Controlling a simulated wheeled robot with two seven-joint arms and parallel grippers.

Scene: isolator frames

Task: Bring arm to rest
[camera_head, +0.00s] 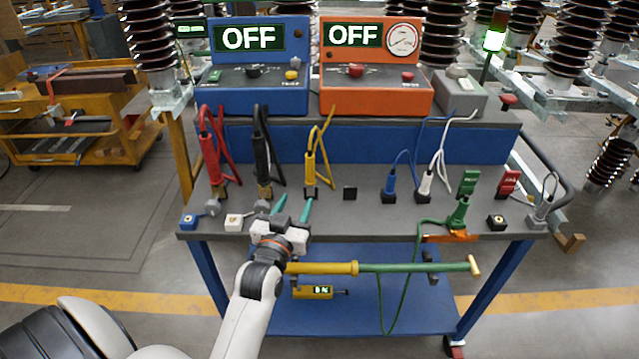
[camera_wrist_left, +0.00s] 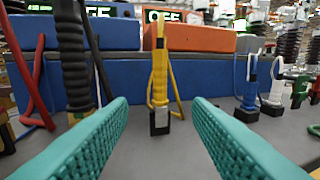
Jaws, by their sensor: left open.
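My left gripper (camera_head: 293,209) reaches in from the lower left of the head view, over the front edge of the grey bench top (camera_head: 330,222). Its two teal fingers are apart with nothing between them. In the left wrist view the fingers (camera_wrist_left: 160,130) spread on both sides, and the yellow plug (camera_wrist_left: 159,85) stands upright beyond them, apart from them. The yellow plug also shows in the head view (camera_head: 310,170), seated on the bench. My right gripper is not in view.
Red (camera_head: 208,160), black (camera_head: 262,150), blue (camera_head: 390,182) and white (camera_head: 426,180) plugs stand along the bench. A blue box (camera_head: 255,65) and an orange box (camera_head: 375,65) read OFF behind. A yellow-green rod (camera_head: 400,267) lies across the bench's front, below the top.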

